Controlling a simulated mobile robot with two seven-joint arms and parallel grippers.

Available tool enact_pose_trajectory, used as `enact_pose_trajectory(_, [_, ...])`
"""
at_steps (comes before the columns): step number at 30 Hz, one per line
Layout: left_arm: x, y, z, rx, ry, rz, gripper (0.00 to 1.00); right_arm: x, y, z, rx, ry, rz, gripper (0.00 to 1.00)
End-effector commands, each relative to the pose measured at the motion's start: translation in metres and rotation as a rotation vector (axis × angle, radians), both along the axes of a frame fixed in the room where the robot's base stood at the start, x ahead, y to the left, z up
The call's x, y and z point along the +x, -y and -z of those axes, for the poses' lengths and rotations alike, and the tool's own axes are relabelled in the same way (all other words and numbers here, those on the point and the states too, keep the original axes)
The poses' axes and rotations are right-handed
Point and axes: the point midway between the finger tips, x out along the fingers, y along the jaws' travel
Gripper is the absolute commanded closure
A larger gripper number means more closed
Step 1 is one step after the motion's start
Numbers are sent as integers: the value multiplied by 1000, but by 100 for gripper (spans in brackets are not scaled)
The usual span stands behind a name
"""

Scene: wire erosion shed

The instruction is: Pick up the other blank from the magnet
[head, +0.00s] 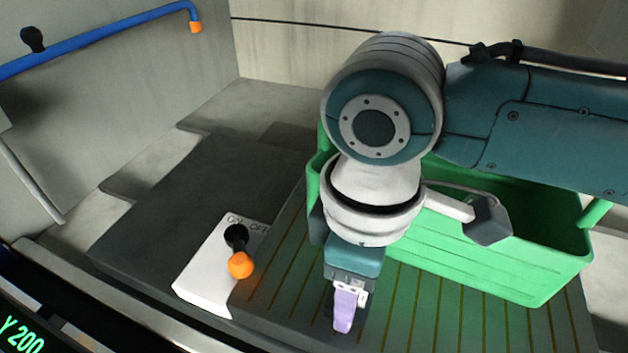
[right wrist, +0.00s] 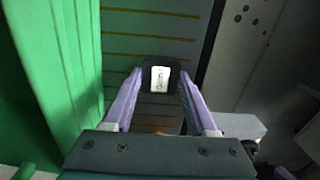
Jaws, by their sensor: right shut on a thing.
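The magnet (head: 440,305) is a dark plate with thin gold stripes; it also shows in the right wrist view (right wrist: 150,25). Its white switch box (head: 203,281) is marked ON and OFF and has a lever with an orange knob (head: 240,265). My right gripper (head: 343,315) points down over the magnet. In the right wrist view, its lilac fingers are shut on a dark blank (right wrist: 160,66) with a white label. Whether the blank touches the magnet cannot be told.
A green bin (head: 480,268) stands on the magnet's far right part, close behind my right gripper; its wall (right wrist: 60,70) fills the left of the right wrist view. A blue pipe (head: 100,40) with an orange end is at upper left.

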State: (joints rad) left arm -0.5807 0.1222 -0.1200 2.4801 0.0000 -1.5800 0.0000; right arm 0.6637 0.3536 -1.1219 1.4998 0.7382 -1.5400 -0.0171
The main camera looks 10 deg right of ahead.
Motion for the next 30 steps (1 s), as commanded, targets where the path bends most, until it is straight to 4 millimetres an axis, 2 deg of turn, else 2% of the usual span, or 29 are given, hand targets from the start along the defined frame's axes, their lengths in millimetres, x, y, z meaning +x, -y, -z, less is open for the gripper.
enact_pose_trajectory(1, [0,1,0,-2,0,-2,100,0,0,0,0,0,0,67])
enact_pose_trajectory(10, [0,2,0,-8,0,-5,100,0,0,0,0,0,0,100])
enact_pose_trajectory(24, [0,1,-1,-4,0,-3,100,1,0,-2,1,2,0,100])
enact_pose_trajectory(30, [0,0,-5,1,0,1,100,1,-1,-17,3,3,0,100])
